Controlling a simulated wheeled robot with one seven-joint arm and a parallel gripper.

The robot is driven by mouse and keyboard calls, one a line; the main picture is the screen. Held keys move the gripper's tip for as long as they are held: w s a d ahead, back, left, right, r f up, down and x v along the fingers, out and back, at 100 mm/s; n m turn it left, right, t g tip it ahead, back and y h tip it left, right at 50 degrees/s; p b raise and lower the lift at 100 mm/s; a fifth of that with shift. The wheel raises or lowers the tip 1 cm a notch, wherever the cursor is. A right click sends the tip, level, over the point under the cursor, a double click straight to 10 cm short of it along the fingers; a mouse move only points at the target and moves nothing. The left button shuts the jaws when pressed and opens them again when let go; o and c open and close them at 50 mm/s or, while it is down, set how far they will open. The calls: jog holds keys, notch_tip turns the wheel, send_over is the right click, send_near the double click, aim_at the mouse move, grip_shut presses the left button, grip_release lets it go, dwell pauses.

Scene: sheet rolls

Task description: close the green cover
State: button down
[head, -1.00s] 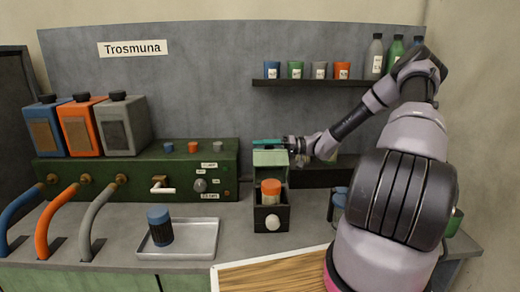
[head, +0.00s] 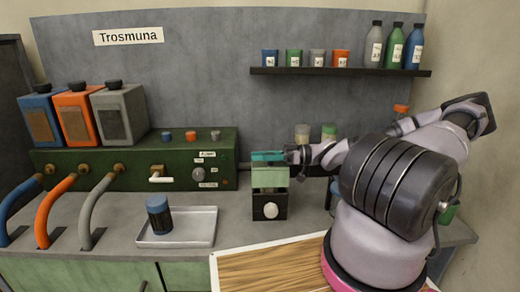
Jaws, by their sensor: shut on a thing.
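The green cover (head: 270,178) belongs to a small dark box (head: 270,198) with a round white knob (head: 270,210) on its front. The cover shows as a pale green panel over the box's upper part. The orange-topped jar inside is hidden now. I cannot tell whether the cover lies fully down or is still tilted. My gripper (head: 268,156) reaches in from the right, at the cover's upper edge, with teal fingers, shut on the cover.
A green control panel (head: 130,165) is behind the tray. Two jars (head: 328,132) stand behind my arm. A shelf (head: 340,72) with cups and bottles hangs above.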

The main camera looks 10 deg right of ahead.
aim_at(285, 167)
jog(key=shift+s+f, duration=0.3)
jog(key=shift+s, duration=0.1)
jog(key=shift+s+a+f+n, duration=0.2)
jog(key=shift+s+f+n, duration=0.45)
jog(key=shift+n, duration=0.05)
jog(key=shift+c, duration=2.2)
grip_release()
jog(key=shift+s, duration=0.1)
jog(key=d, duration=0.3)
jog(key=s+d, duration=0.1)
jog(key=d, duration=0.3)
jog(key=shift+s+d, duration=0.2)
